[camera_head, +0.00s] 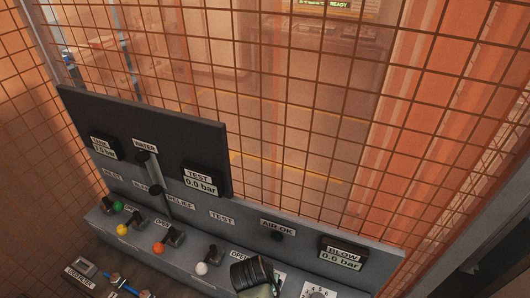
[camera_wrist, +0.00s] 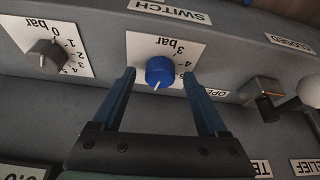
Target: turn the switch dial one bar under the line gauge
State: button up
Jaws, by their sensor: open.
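The blue switch dial (camera_wrist: 160,70) sits on a white scale plate marked in bar, with 3 and 4 legible, beside the SWITCH label (camera_wrist: 170,11); the wrist view shows it upside down. Its white pointer mark is on the side towards my gripper. My gripper (camera_wrist: 159,80) is open, one finger on each side of the dial, with gaps still visible. In the head view my dark wrist (camera_head: 252,272) covers the dial's area. I cannot make out a gauge labelled LINE; the TEST gauge (camera_head: 200,181) reads 0.0 bar and the tank gauge (camera_head: 103,147) is too small to read surely.
A grey dial (camera_wrist: 47,57) with its own 0 bar scale is beside the blue one. A valve lever (camera_wrist: 264,94) is on the other side. The BLOW gauge (camera_head: 344,254) reads 0.0 bar. Wire mesh (camera_head: 330,100) stands behind the panel.

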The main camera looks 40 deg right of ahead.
jog(key=shift+c, duration=0.2)
grip_shut()
dwell(0.3)
jog(key=n+t+y+p, duration=0.1)
jog(key=n, duration=0.2)
jog(key=shift+s+d+r, duration=0.1)
jog(key=shift+s, duration=0.05)
jog(key=n+t+y, duration=0.1)
jog(key=n, duration=0.3)
jog(key=shift+d+p, duration=0.15)
jog(key=shift+p, duration=0.25)
jog(key=n, duration=0.2)
jog(key=n+y+b, duration=0.1)
jog(key=n, duration=0.1)
jog(key=shift+d+n+y, duration=0.15)
jog(key=shift+n+y, duration=0.15)
jog(key=shift+d+n+y+b, duration=0.1)
jog(key=shift+n+y+b, duration=0.8)
jog(key=shift+n, duration=1.1)
